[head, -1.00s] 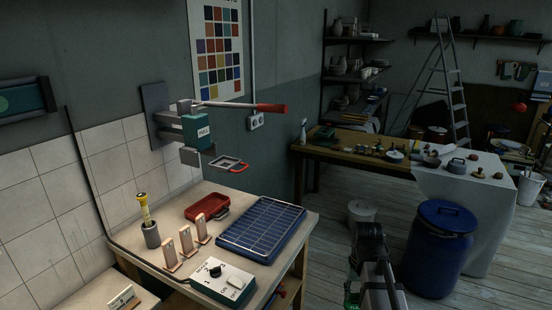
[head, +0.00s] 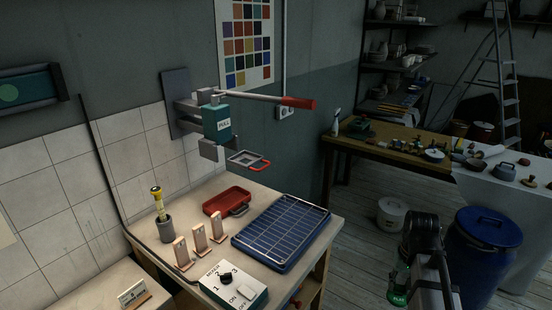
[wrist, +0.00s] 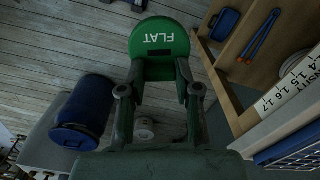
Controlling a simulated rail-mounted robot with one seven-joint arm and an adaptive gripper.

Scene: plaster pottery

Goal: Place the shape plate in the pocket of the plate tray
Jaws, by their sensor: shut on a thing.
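The shape plate is a green rounded plate marked "FLAT" (wrist: 160,50). In the wrist view my gripper (wrist: 159,88) is shut on it, one finger at each side. In the head view my gripper is low at right, and part of the green plate (head: 398,288) shows beside it, over the floor and clear of the bench. A blue tray with a wire grid (head: 240,242) and a small red tray (head: 228,197) are on the bench.
Several small wooden stands (head: 218,228), a control box (head: 233,283) and a yellow-topped tool in a holder (head: 164,230) crowd the bench. A lever press (head: 217,122) hangs above it. A blue barrel (head: 490,255) and white bucket (head: 393,216) stand on the floor.

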